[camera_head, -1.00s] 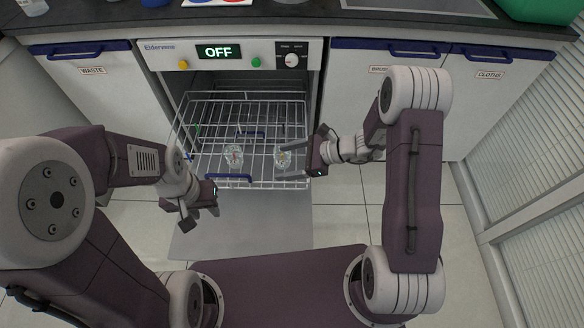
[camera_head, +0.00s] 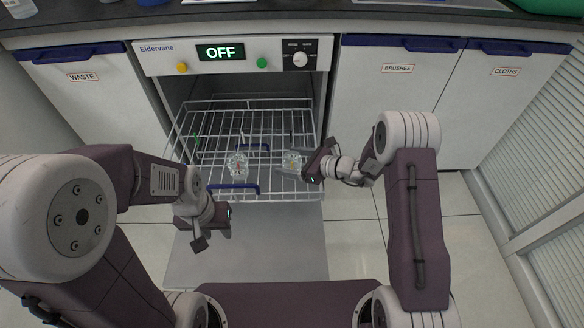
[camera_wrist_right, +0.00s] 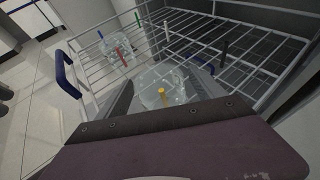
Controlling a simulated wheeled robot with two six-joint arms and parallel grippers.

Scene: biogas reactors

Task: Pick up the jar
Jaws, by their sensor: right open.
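Two clear glass jars stand in the pulled-out wire rack: a left jar (camera_head: 237,166) and a right jar (camera_head: 292,162). My right gripper (camera_head: 296,165) is open at the right jar. In the right wrist view its two fingers lie on either side of that jar (camera_wrist_right: 163,88), which has a yellow piece in it; whether they touch the glass is unclear. The other jar (camera_wrist_right: 117,58), with red and green pieces, stands beyond, apart from the fingers. My left gripper (camera_head: 205,240) hangs in front of the rack's left part, away from both jars; its opening is unclear.
The wire rack (camera_head: 270,128) extends from the open appliance marked OFF (camera_head: 220,52), with a blue handle (camera_head: 232,189) at its front. The lowered door (camera_head: 250,250) lies below. Closed cabinets (camera_head: 395,95) flank the appliance.

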